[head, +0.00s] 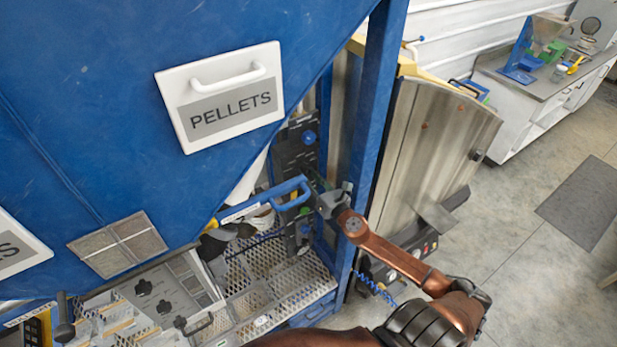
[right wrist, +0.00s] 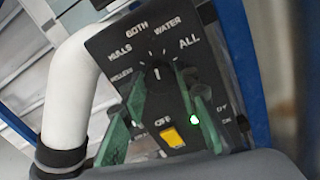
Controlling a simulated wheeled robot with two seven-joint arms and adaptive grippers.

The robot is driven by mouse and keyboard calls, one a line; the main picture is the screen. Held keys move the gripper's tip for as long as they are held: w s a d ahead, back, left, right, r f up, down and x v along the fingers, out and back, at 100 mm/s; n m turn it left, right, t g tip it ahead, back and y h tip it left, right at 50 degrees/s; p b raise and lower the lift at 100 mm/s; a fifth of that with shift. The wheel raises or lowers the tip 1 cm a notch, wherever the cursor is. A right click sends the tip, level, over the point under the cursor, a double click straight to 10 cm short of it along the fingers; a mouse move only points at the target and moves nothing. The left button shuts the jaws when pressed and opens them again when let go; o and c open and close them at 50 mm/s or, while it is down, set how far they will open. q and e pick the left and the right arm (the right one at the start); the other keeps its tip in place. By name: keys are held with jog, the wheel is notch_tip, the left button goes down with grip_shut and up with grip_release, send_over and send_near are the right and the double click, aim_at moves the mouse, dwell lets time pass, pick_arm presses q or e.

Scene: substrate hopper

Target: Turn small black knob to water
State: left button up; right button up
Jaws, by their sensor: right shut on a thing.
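The small black knob (right wrist: 157,74) sits on a black panel (right wrist: 210,62) in the right wrist view, ringed by labels PELLETS, HULLS, BOTH, WATER and ALL. Its pale mark points roughly up, between BOTH and WATER; the exact setting is hard to tell. My right gripper (right wrist: 163,88) has its green fingers on either side of the knob and is shut on it. In the head view the right gripper (head: 318,189) reaches in from the lower right to the dark panel strip (head: 296,150) beside a blue post; the knob is hidden there. My left gripper is not in view.
A yellow switch (right wrist: 172,137) and a lit green lamp (right wrist: 193,121) sit below the knob. A white pipe (right wrist: 75,85) runs left of the panel. A blue post (head: 378,110) and blue handle (head: 292,198) flank the gripper. Open floor (head: 500,260) lies to the right.

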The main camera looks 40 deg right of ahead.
jog(key=m, duration=0.2)
jog(key=shift+m, duration=1.7)
jog(key=shift+r, duration=0.1)
jog(key=o, duration=1.1)
jog(key=shift+o, duration=0.2)
